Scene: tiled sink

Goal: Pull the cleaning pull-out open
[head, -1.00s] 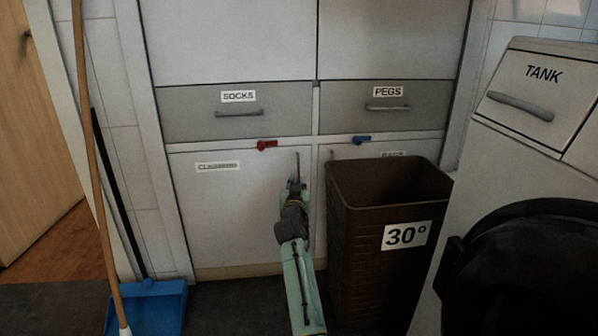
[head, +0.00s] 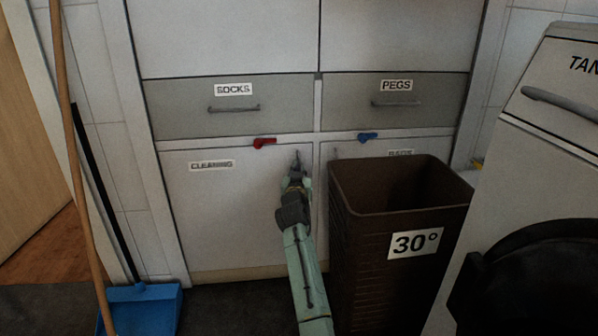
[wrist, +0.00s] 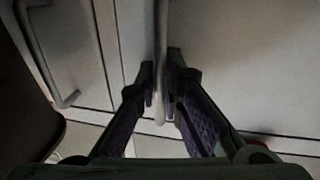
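The cleaning pull-out (head: 225,215) is the white lower-left front, labelled CLEANING (head: 211,165). Its front looks flush with the cabinet in the head view. Its upright bar handle (wrist: 160,55) is near the front's right edge and shows in the wrist view. My gripper (head: 297,168) is at this handle, covering most of it in the head view. In the wrist view the fingertips (wrist: 161,72) lie close on both sides of the bar and look shut on it. A red latch (head: 264,143) sits on the rail above the pull-out.
A brown bin (head: 355,260) marked 30° stands close to the right of my arm, before the BAGS front. A blue latch (head: 369,137) is above that front. A blue dustpan (head: 147,308) and a broom handle (head: 72,150) stand at left. Bare dark floor lies between.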

